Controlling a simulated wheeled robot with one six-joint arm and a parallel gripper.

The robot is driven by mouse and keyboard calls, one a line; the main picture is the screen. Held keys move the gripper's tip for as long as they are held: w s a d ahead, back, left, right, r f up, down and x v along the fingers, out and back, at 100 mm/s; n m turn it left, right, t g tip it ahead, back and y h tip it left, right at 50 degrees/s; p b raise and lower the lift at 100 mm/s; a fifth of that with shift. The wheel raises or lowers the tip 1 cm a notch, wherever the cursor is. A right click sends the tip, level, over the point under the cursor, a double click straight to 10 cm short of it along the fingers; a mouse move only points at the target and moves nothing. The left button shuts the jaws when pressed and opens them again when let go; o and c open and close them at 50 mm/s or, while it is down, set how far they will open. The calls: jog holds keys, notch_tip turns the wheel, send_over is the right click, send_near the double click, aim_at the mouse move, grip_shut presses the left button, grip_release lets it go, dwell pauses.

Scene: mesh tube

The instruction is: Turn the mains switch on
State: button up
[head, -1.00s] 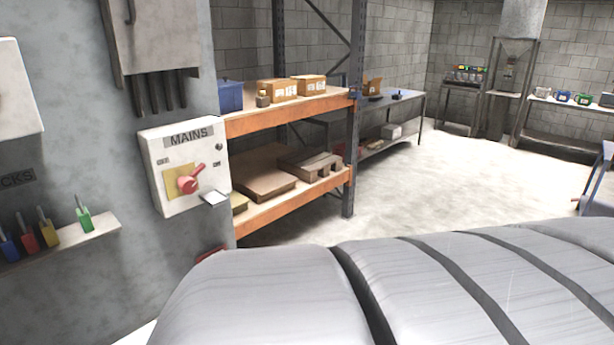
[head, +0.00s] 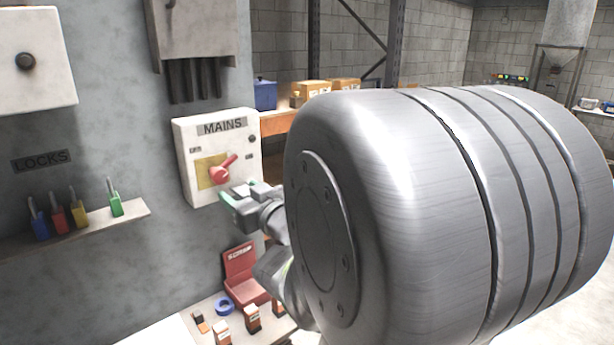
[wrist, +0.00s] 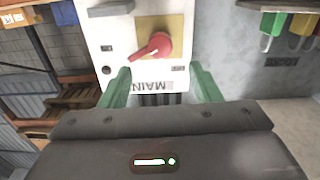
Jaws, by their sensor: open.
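The white MAINS switch box (head: 187,135) is on the grey wall. Its red rotary handle (head: 224,169) sits on a yellow plate (head: 204,172) and points up and to the right. Small labels flank it, too small to read. My gripper (head: 232,203), with green fingers, is just in front of the box's lower part. In the wrist view the box is upside down, and the red handle (wrist: 152,46) lies beyond the open, empty fingers of my gripper (wrist: 162,78), roughly between them. The fingers appear apart from the handle. My arm hides the box's lower right in the head view.
A shelf (head: 135,214) with several coloured padlocks is at the left, under the LOCKS sign (head: 42,160). A grey cabinet with cables (head: 195,35) hangs above the box. Below is a table with a red stand (head: 243,275) and blue tape (head: 224,305). Shelving stands behind.

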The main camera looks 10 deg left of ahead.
aim_at(222, 178)
jog(key=p+x, duration=0.1)
jog(key=x, duration=0.7)
jog(key=shift+w+a, duration=0.25)
jog(key=c, duration=1)
jog(key=shift+m, duration=2.8)
